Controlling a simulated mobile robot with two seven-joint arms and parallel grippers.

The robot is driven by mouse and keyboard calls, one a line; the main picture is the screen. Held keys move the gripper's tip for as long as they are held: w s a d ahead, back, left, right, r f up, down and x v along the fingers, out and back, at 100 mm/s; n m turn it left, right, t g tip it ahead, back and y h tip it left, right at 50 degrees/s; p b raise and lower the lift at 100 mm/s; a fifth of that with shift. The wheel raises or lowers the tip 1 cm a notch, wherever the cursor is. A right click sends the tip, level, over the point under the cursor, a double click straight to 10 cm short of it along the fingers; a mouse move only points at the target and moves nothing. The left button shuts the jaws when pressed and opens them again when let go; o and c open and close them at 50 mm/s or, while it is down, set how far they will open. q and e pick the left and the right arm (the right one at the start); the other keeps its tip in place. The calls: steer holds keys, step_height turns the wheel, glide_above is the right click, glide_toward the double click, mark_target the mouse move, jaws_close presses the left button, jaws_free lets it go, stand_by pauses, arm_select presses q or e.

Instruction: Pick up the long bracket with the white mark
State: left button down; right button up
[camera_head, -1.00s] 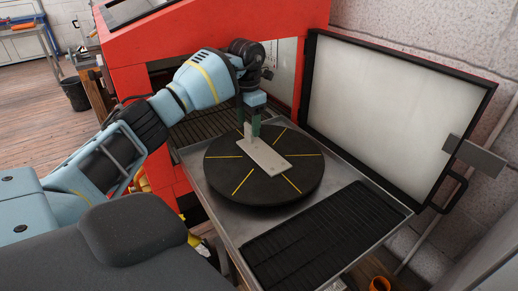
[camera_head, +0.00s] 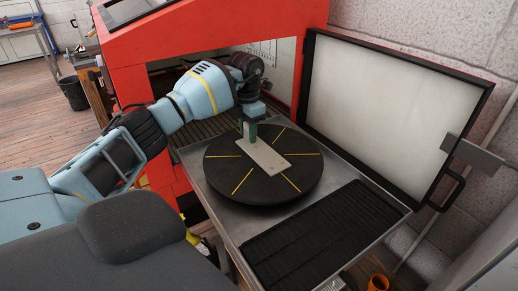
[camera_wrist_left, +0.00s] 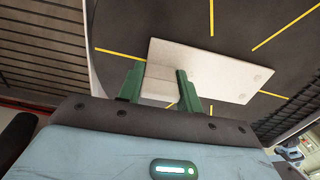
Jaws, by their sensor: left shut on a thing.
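A long pale grey bracket (camera_head: 266,157) lies on the round black turntable (camera_head: 225,185). In the left wrist view the bracket (camera_wrist_left: 222,76) runs off to the right, with small holes near its far end. I cannot make out a distinct white mark on it. My left gripper (camera_head: 248,134) comes down at the bracket's back-left end. In the left wrist view its green fingers (camera_wrist_left: 159,85) are shut on the raised part of that end. The fingers hide part of that end. My right gripper is not in view.
The turntable has yellow lines and sits on a metal tray (camera_head: 226,214) with a black ribbed mat (camera_head: 310,235). The red cabinet (camera_head: 230,25) stands open behind. Its pale door (camera_head: 395,110) with a black frame bounds the right side.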

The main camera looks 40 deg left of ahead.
arm_select(q)
steer(key=shift+r, duration=0.2)
steer(key=shift+w+r, duration=0.1)
steer(key=shift+r, duration=0.5)
step_height(320, 180, up, 2)
steer(key=shift+r, duration=0.15)
steer(key=s+d, duration=0.3)
steer(key=s, duration=0.1)
steer(key=s+d+r, duration=0.1)
steer(key=s+d, duration=0.2)
steer(key=s, duration=0.1)
steer(key=s+d, duration=0.3)
steer(key=s, duration=0.1)
steer(key=shift+s+d+r, duration=0.15)
steer(key=shift+s+d, duration=0.2)
steer(key=shift+s, duration=0.05)
